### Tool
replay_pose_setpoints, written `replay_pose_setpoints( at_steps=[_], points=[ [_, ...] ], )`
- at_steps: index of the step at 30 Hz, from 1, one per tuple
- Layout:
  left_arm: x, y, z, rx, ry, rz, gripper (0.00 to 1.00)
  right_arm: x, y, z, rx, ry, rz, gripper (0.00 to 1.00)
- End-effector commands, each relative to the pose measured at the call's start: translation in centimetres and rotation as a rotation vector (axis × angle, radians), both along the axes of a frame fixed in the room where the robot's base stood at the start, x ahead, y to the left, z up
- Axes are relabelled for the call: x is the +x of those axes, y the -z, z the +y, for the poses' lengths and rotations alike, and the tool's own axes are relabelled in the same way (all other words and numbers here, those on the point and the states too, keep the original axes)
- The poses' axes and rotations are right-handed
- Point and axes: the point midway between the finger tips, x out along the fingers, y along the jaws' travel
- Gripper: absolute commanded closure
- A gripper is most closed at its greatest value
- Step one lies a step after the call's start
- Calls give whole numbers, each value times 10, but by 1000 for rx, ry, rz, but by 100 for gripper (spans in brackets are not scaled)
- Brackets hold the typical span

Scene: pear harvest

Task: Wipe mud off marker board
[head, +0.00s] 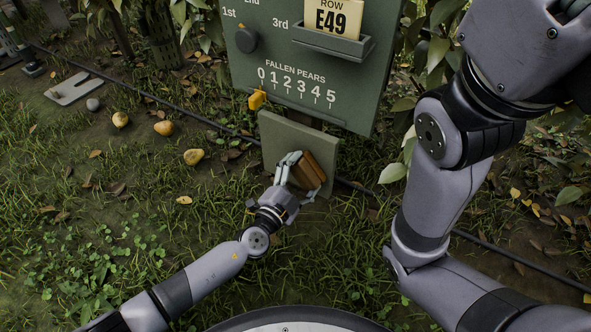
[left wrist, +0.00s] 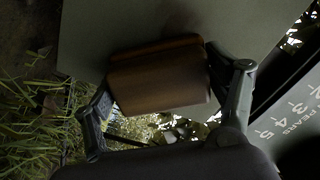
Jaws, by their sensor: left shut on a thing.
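The small grey-green marker board (head: 271,137) stands below the large sign, close to the ground, and its flat face also shows in the left wrist view (left wrist: 110,25). My left gripper (head: 302,168) is shut on a brown block (head: 313,166), which looks like a wiping tool. The block (left wrist: 160,85) lies between the two fingers in the left wrist view, in front of the board's lower right part. I cannot tell whether it touches the face. A faint dark smudge (left wrist: 185,20) shows on the board just beyond the block. My right gripper is out of view.
The large green sign (head: 350,100) carries a fallen pears scale, a yellow slider (head: 257,100), a dark knob (head: 246,40) and a row E49 card (head: 332,18). A black hose (head: 190,112) crosses the grass. Several pears lie to the left, including one (head: 193,157). Leafy branches (head: 400,160) hang at right.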

Motion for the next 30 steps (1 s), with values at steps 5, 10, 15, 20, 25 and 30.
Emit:
replay_pose_setpoints(
  at_steps=[5, 10, 15, 20, 25, 30],
  points=[
    [-5, -1, -9, -2, 0, -1, 43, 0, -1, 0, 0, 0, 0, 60],
    [-6, 1, -10, -4, -1, -1, 43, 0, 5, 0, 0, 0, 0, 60],
    [-3, 1, -4, 0, -1, -1, 43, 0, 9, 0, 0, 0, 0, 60],
    [6, 1, 8, 0, 0, -2, 43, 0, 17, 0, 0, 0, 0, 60],
    [15, -1, 19, 2, -1, -2, 43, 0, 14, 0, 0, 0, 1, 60],
    [18, -1, 23, 0, 0, -2, 43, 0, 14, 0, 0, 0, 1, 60]
  ],
)
